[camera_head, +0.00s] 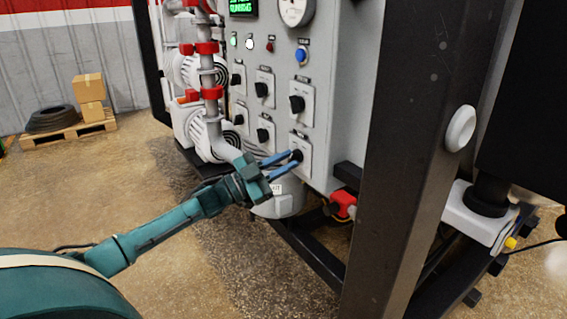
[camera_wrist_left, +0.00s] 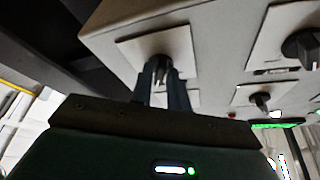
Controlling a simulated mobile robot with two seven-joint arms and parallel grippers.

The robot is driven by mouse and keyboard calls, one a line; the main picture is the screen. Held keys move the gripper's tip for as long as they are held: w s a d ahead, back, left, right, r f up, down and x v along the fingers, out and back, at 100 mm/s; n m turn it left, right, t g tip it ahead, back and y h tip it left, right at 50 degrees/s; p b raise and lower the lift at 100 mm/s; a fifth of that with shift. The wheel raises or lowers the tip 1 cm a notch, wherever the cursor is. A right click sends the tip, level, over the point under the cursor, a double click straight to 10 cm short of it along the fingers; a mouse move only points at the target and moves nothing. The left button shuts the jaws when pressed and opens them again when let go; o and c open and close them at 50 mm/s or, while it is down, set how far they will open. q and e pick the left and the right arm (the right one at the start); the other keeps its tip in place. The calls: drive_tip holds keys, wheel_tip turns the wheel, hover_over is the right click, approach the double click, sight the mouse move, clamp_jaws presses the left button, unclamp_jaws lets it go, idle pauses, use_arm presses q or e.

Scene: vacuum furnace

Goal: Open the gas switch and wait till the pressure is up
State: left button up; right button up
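The grey control panel (camera_head: 338,75) carries several black rotary switches on white plates. The gas switch is not readable by label. My left gripper (camera_head: 293,158) is at the lowest right switch (camera_head: 297,154), with its two blue fingers on either side of the black knob. In the left wrist view the knob (camera_wrist_left: 159,68) sits between the fingertips (camera_wrist_left: 161,85), which look closed against it. A round gauge (camera_head: 296,10) is cut off at the top, so its reading is hidden. A green lit display (camera_head: 242,7) is next to it. My right gripper is not in view.
Other switches (camera_head: 297,98) sit just above and left of the gripper. A blue button (camera_head: 301,55) is higher up. White pipes with red fittings (camera_head: 211,93) stand left of the panel. A dark frame post (camera_head: 415,150) stands at right.

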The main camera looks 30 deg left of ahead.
use_arm(q)
drive_tip(key=shift+o, duration=1.4)
drive_tip(key=v, duration=1.3)
drive_tip(key=shift+b, duration=0.45)
drive_tip(key=shift+s+f, duration=0.1)
drive_tip(key=shift+s, duration=0.05)
